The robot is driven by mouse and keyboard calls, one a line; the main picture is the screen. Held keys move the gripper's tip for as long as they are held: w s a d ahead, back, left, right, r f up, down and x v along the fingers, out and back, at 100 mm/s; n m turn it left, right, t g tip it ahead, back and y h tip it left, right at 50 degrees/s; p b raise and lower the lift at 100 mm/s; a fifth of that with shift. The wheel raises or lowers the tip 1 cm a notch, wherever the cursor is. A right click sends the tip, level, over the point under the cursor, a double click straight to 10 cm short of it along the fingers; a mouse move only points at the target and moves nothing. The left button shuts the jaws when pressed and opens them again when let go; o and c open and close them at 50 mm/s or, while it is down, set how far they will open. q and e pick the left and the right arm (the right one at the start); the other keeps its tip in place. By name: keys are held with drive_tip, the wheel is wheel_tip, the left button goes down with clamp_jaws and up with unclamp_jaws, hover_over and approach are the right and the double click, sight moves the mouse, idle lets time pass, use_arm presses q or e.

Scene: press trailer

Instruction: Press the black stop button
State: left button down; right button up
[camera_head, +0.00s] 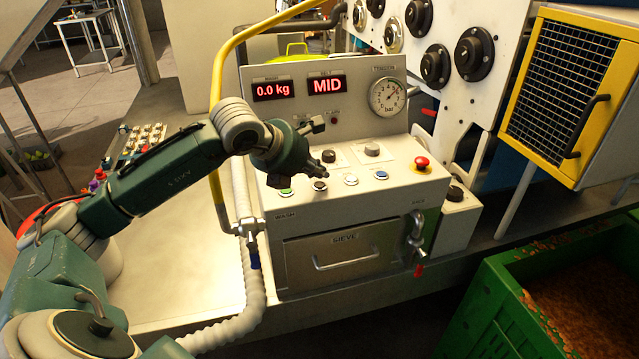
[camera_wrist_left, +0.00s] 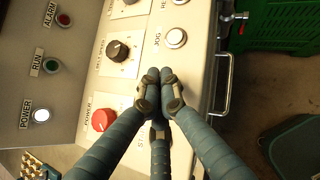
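The black stop button (camera_head: 320,185) is on the sloping front of the control box, between a green button (camera_head: 285,191) and a white button (camera_head: 350,180). My left gripper (camera_head: 324,171) points down at the panel just above and behind the black button. I cannot tell whether it touches the panel. In the left wrist view the fingertips (camera_wrist_left: 160,78) are shut together with nothing between them. They lie below the white JOG button (camera_wrist_left: 176,37) in that picture and hide the spot where the black button sits. My right gripper is not in view.
A blue button (camera_head: 381,175) and a red mushroom button (camera_head: 422,163) are further right. Two knobs sit above the button row, one a grey knob (camera_head: 372,150). The sieve drawer handle (camera_head: 346,261) and a tap (camera_head: 416,228) stick out below. A green crate (camera_head: 500,310) stands right.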

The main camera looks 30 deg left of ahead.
sight(319, 187)
use_arm(q)
drive_tip(key=shift+r+p, duration=1.3)
drive_tip(key=shift+r, duration=1.05)
